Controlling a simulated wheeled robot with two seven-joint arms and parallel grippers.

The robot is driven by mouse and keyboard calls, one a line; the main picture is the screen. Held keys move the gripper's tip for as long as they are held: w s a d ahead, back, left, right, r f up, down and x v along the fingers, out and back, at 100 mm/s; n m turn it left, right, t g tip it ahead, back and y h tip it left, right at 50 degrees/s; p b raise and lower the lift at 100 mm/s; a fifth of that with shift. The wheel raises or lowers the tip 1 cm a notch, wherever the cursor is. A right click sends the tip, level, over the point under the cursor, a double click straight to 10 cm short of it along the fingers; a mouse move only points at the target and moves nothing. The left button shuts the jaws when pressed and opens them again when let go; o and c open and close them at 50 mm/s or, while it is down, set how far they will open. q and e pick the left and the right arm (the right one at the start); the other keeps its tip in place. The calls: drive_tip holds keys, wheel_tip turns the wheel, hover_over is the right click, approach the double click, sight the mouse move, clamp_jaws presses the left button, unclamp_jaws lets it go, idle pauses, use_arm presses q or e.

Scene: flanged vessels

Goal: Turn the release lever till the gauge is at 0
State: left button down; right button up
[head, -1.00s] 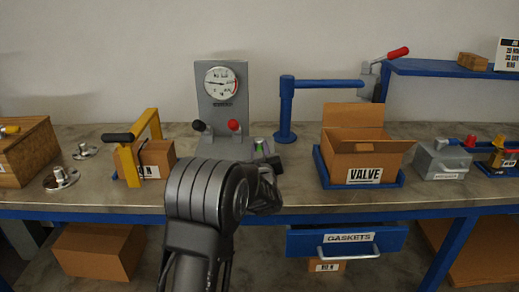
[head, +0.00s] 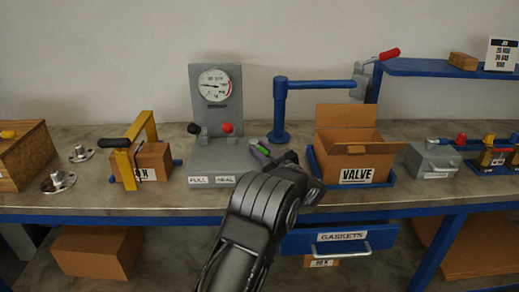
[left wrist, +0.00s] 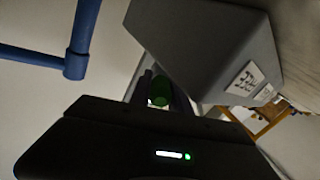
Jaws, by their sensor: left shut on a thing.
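The round white gauge (head: 215,85) is on the upright grey panel of the press-like stand (head: 240,176). Its needle points to the left, but I cannot read the value. The stand carries a black-knobbed lever (head: 194,129) and a red-knobbed lever (head: 227,128); labels are on its front. My left gripper (head: 262,152) is at the stand's right side, shut on a green handle (head: 264,150). The green handle also shows between the fingers in the left wrist view (left wrist: 159,88). I cannot tell for certain that it is the release lever. My right gripper is not in view.
A blue post with an arm (head: 279,110) stands behind right of my gripper. An open VALVE carton (head: 350,160) stands to the right. A yellow-framed clamp with a box (head: 150,155) is at left. A GASKETS drawer (head: 330,238) sticks out below the bench.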

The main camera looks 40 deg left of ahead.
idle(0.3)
use_arm(q)
drive_tip(key=c, duration=1.2)
unclamp_jaws()
drive_tip(key=shift+d, duration=0.1)
drive_tip(key=b+v, duration=0.1)
drive_tip(key=v, duration=0.6)
drive_tip(key=shift+s+d, duration=0.1)
drive_tip(key=shift+d, duration=0.2)
drive_tip(key=shift+c, duration=0.5)
